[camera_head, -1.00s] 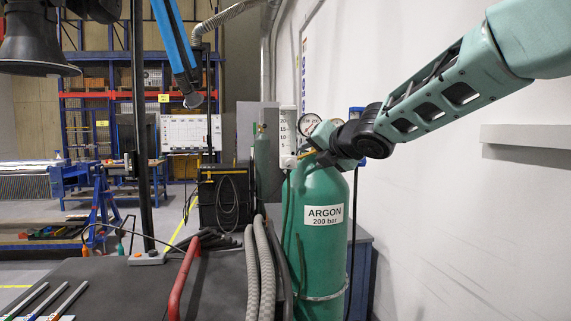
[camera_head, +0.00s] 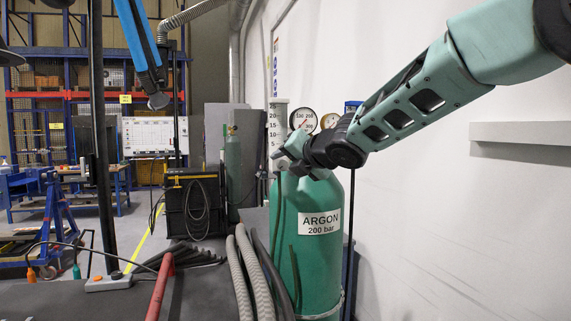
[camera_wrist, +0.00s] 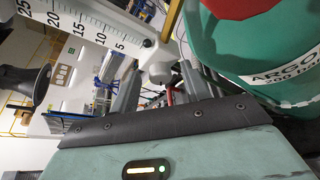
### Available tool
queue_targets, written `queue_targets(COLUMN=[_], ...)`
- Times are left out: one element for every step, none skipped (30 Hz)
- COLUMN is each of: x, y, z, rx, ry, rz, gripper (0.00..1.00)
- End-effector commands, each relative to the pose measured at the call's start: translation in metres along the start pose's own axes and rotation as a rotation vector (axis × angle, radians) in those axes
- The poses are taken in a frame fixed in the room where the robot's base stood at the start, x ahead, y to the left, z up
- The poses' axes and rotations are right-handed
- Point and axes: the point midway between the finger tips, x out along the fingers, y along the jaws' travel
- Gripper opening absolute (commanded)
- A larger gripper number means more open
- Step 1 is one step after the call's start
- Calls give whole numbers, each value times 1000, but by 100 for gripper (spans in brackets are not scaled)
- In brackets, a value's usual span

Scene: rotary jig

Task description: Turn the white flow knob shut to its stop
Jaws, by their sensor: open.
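The flow meter tube (camera_head: 277,125) with its number scale stands upright at the top of the green argon cylinder (camera_head: 310,250). In the wrist view the scale (camera_wrist: 85,30) runs slanted across the top left. A pale rounded knob (camera_wrist: 159,72), which looks like the white flow knob, shows just below the scale's low end. My gripper (camera_wrist: 160,80) is open, with one finger on each side of the knob in the picture; I cannot tell if they touch it. In the head view my gripper (camera_head: 284,160) is at the tube's lower end and hides the knob's surroundings.
Two round gauges (camera_head: 303,121) sit just behind and above my wrist. The white wall (camera_head: 430,210) is close on the right, with a ledge (camera_head: 525,139). Grey hoses (camera_head: 250,275) and a red handle (camera_head: 161,285) are at the lower left of the cylinder.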

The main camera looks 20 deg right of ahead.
Motion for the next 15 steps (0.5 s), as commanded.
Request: queue_targets(x=[0, 0, 0, 0, 0, 0, 0, 0, 0, 0, 0, 0, 0, 0, 0], y=[0, 0, 0, 0, 0, 0, 0, 0, 0, 0, 0, 0, 0, 0, -1], z=[0, 0, 0, 0, 0, 0, 0, 0, 0, 0, 0, 0, 0, 0, 0], rx=[0, 0, 0, 0, 0, 0, 0, 0, 0, 0, 1, 2, 4, 7, 13], ry=[0, 0, 0, 0, 0, 0, 0, 0, 0, 0, 0, 0, 0, 0, 0], rz=[0, 0, 0, 0, 0, 0, 0, 0, 0, 0, 0, 0, 1, 2, 4], gripper=[47, 47, 38, 30, 22, 10, 2, 2, 2, 2, 2, 2, 2, 2, 2])
